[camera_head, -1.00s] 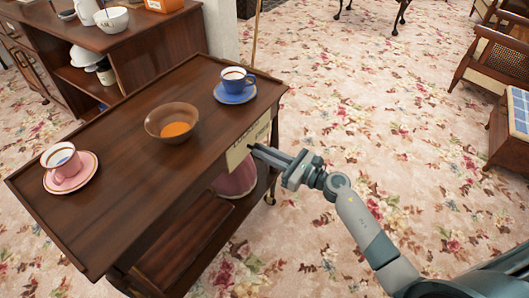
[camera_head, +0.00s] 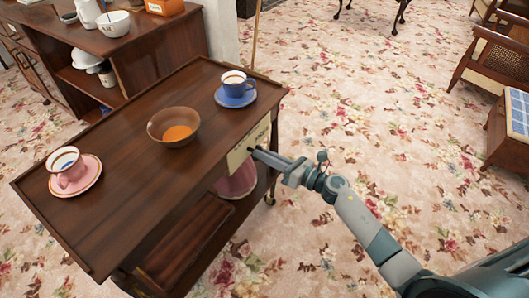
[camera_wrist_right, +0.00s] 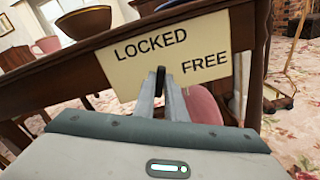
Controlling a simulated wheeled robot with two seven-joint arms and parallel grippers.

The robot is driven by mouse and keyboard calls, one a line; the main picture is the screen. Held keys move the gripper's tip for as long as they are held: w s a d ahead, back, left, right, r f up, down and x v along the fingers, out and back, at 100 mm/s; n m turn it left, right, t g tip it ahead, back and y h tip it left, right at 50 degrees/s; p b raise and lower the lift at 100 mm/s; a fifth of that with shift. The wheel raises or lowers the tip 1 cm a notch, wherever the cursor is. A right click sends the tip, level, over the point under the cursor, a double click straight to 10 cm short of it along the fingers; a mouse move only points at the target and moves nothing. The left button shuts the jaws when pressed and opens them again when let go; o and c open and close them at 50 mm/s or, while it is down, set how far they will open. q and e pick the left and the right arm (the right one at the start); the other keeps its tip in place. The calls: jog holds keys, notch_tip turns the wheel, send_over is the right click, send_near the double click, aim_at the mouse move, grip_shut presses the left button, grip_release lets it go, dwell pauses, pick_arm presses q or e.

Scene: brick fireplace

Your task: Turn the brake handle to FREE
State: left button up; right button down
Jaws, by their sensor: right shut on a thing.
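The brake plate (camera_head: 247,146) is a cream panel on the side of a dark wooden trolley (camera_head: 100,200). In the right wrist view the plate (camera_wrist_right: 120,70) reads LOCKED at upper left and FREE at lower right. The small black brake handle (camera_wrist_right: 161,78) stands in front of the plate, between the two words. My right gripper (camera_head: 256,152) reaches it from the right and is shut on it. In the right wrist view its fingers (camera_wrist_right: 161,95) hold the handle, hiding its lower part. My left gripper is not in view.
On the trolley top stand a pink cup on a saucer (camera_head: 88,184), a brown bowl (camera_head: 160,119) with something orange inside, and a blue cup on a saucer (camera_head: 236,103). A sideboard (camera_head: 150,45) is behind.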

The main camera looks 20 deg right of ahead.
pick_arm(q)
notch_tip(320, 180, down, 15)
jog(key=p, duration=0.5)
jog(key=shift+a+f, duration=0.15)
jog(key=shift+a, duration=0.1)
pick_arm(e)
jog(key=shift+w+d+f+m, duration=0.1)
jog(key=shift+m, duration=3.05)
jog(key=shift+d+f+m, duration=0.1)
jog(key=shift+m, duration=3.05)
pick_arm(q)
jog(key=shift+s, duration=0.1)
pick_arm(e)
jog(key=c, duration=1.8)
grip_release()
